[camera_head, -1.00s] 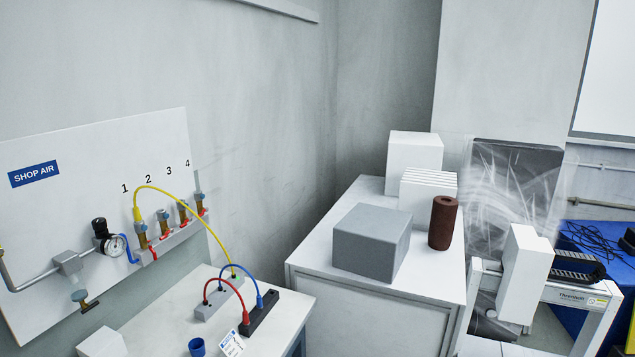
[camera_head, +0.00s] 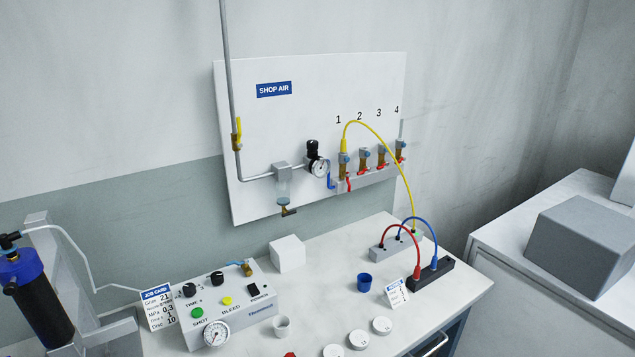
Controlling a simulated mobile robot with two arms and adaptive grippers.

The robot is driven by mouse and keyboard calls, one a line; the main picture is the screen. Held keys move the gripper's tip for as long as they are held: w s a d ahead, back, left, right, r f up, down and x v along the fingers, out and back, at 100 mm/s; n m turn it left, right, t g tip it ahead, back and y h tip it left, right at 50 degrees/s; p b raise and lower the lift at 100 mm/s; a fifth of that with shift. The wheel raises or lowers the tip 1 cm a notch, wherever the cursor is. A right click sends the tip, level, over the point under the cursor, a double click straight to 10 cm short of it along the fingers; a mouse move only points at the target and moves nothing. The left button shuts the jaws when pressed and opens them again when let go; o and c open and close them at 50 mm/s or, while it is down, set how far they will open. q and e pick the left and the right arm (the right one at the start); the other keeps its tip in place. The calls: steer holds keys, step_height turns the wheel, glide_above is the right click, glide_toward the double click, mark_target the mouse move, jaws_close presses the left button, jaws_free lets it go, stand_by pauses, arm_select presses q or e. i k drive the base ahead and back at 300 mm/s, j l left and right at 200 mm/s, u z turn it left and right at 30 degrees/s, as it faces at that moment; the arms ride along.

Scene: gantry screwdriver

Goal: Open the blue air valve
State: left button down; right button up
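A white SHOP AIR panel (camera_head: 270,130) hangs on the wall. On it, a small blue lever (camera_head: 331,181) sits just right of the round pressure gauge (camera_head: 319,167), at the left end of the grey manifold (camera_head: 357,182). The lever appears to point mostly downward; its exact angle is too small to tell. Several brass outlets with red levers (camera_head: 348,184) stand along the manifold under numbers 1 to 4. A yellow hose (camera_head: 387,144) runs from outlet 1 down to the bench. A yellow lever (camera_head: 238,138) is on the vertical pipe at left. Neither of my grippers is in view.
Below the panel is a white bench (camera_head: 320,300) with a dispenser box (camera_head: 226,302), a white cube (camera_head: 287,253), a blue cup (camera_head: 364,282) and a dark block with cables (camera_head: 432,275). A blue-topped cylinder (camera_head: 35,300) stands left. A grey box (camera_head: 585,240) is at right.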

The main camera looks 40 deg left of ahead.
mark_target(245, 261)
steer(key=u, duration=1.65)
